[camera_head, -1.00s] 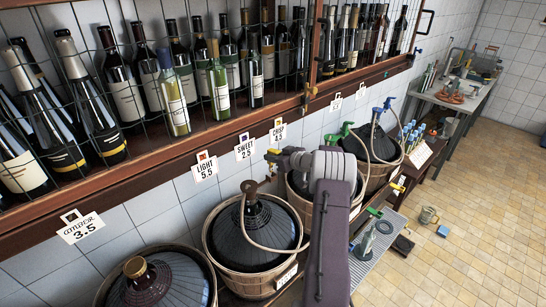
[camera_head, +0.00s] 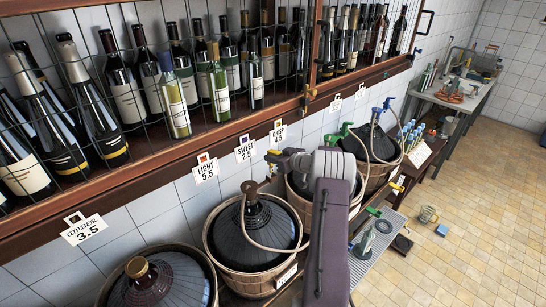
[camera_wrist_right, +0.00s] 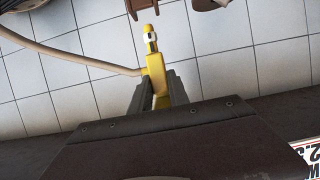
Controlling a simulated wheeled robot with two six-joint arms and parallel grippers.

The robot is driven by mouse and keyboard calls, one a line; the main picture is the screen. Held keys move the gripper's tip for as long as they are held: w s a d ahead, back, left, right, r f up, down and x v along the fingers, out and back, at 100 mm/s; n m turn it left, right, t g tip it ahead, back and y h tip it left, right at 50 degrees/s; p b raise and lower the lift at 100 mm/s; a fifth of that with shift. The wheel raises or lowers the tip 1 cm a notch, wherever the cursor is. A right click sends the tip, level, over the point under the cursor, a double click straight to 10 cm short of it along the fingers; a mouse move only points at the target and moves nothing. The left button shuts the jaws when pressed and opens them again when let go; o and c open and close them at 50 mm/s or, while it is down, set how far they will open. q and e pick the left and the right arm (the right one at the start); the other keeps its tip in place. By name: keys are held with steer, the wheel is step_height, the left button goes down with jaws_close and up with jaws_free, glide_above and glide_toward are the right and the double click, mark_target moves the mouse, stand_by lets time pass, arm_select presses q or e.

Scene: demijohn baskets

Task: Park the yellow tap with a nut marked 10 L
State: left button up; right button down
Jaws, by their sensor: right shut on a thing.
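The yellow tap (camera_wrist_right: 155,72) is between the fingers of my right gripper (camera_wrist_right: 157,100) in the right wrist view, with a pale collar near its tip. A beige hose (camera_wrist_right: 88,59) runs to the tap from the left. In the head view my right gripper (camera_head: 276,160) is up near the tiled wall, below the CRISP tag. A bit of the yellow tap (camera_head: 273,152) shows at its tips. The hose (camera_head: 262,246) loops over a demijohn (camera_head: 255,222) in a basket. I cannot read a 10 L mark on any nut. My left gripper is not in view.
Brown pieces (camera_wrist_right: 205,5) jut in at the top of the wrist view, close to the tap's tip. Another demijohn (camera_head: 165,280) stands in front. A blue tap (camera_head: 388,103) and green tap (camera_head: 345,130) sit further back.

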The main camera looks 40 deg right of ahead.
step_height(320, 180, down, 7)
steer(key=b, duration=0.4)
stand_by(2.4)
steer(key=c, duration=1.2)
jaws_free()
steer(key=shift+o, duration=0.2)
steer(key=shift+f, duration=0.1)
steer(key=b+v, duration=0.6)
steer(key=v, duration=0.3)
